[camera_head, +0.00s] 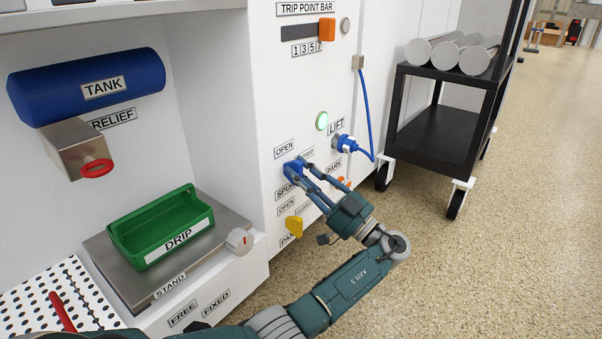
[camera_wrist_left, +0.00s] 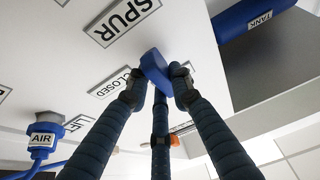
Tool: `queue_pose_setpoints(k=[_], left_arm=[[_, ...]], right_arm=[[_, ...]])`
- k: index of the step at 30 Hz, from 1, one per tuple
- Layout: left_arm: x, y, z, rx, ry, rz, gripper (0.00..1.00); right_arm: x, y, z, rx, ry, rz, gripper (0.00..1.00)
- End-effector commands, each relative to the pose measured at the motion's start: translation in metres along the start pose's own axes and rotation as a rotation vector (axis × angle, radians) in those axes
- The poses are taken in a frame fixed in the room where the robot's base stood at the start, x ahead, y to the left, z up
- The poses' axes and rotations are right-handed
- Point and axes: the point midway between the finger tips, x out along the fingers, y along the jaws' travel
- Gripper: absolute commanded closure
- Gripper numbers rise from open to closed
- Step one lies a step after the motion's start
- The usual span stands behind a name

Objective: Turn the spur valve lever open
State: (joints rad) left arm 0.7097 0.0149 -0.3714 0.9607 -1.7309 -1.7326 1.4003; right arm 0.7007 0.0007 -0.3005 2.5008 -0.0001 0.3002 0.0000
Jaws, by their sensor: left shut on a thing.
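The spur valve lever (camera_head: 290,169) is a blue handle on the white panel, beside the SPUR label (camera_head: 283,188) and below an OPEN label (camera_head: 284,148). A CLOSED label (camera_wrist_left: 116,83) shows near it in the wrist view. My left gripper (camera_head: 304,167) is shut on the lever. In the left wrist view the blue lever (camera_wrist_left: 154,65) sits between the fingertips, close to the panel. The fingers partly hide the lever, and I cannot tell exactly which way it points. My right gripper is not in view.
A yellow lever (camera_head: 294,225) sits just below on the panel. A blue AIR plug (camera_head: 344,143) with a hose sits at the LIFT socket. A green DRIP tray (camera_head: 160,226) stands at left; a black cart (camera_head: 437,135) is at right. The floor between is clear.

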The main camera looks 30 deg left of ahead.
Motion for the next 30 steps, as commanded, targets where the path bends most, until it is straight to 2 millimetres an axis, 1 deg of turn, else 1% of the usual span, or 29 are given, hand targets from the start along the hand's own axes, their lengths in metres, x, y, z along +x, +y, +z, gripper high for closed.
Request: queue_pose_setpoints(k=[7, 19, 20, 22, 23, 30], left_arm=[[-0.0013, -0.0007, 0.0012, -0.041, -0.003, -0.019, 1.00], [-0.0013, -0.0009, 0.0015, -0.046, -0.004, -0.021, 1.00], [-0.0014, -0.0009, 0.0014, -0.046, -0.004, -0.021, 0.75], [-0.0012, -0.0009, 0.0013, -0.046, -0.003, -0.021, 0.61], [-0.0011, -0.0008, 0.0012, -0.046, -0.003, -0.021, 0.59], [-0.0005, -0.0004, 0.0004, -0.046, -0.002, -0.020, 0.59]], right_arm=[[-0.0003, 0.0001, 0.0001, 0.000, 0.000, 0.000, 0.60], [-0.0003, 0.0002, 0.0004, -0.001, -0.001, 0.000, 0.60], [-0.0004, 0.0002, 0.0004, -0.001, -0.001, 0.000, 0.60], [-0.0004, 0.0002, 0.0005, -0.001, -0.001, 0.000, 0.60], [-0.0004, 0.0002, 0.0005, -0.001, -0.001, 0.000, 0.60], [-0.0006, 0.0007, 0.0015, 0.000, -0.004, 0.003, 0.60]])
